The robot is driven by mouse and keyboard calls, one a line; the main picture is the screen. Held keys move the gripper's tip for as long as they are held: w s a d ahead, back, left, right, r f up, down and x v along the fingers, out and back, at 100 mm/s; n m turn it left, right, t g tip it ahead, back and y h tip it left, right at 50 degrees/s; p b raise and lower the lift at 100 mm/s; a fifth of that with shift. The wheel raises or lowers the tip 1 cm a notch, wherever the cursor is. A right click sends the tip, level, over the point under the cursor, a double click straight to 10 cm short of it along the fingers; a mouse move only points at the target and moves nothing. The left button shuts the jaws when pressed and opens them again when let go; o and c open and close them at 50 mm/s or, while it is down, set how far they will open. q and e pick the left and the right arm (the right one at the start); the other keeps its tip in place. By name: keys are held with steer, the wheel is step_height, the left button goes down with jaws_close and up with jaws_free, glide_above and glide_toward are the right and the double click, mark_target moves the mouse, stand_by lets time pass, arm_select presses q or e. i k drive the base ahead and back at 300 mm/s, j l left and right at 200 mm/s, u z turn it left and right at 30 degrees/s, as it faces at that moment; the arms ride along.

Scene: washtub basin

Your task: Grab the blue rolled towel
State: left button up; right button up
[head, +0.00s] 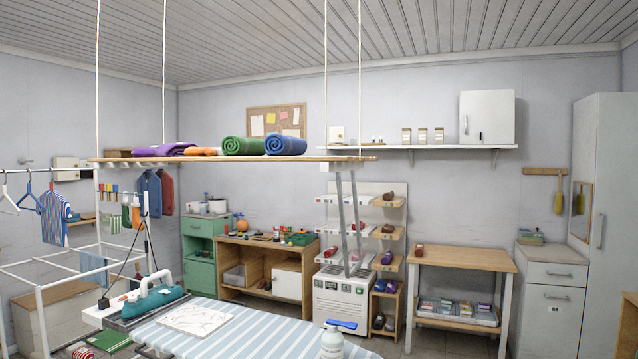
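The blue rolled towel (286,145) lies on a hanging wooden shelf (345,158), towards its right part. Its spiral end faces me. A green rolled towel (244,146) lies just left of it, close beside or touching it. Further left on the shelf lie an orange folded cloth (201,151) and a purple folded cloth (163,150). Neither of my grippers shows in the head view, and nothing is seen holding the blue towel.
White ropes hold up the shelf. Below it stands a striped ironing surface (240,328) with a teal iron (155,299) and a white bottle (332,343). A white drying frame (95,215) stands at left. A wooden table (460,258) stands at right. The shelf's right end looks bare.

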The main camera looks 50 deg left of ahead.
mark_target(274, 145)
steer(key=u, duration=1.25)
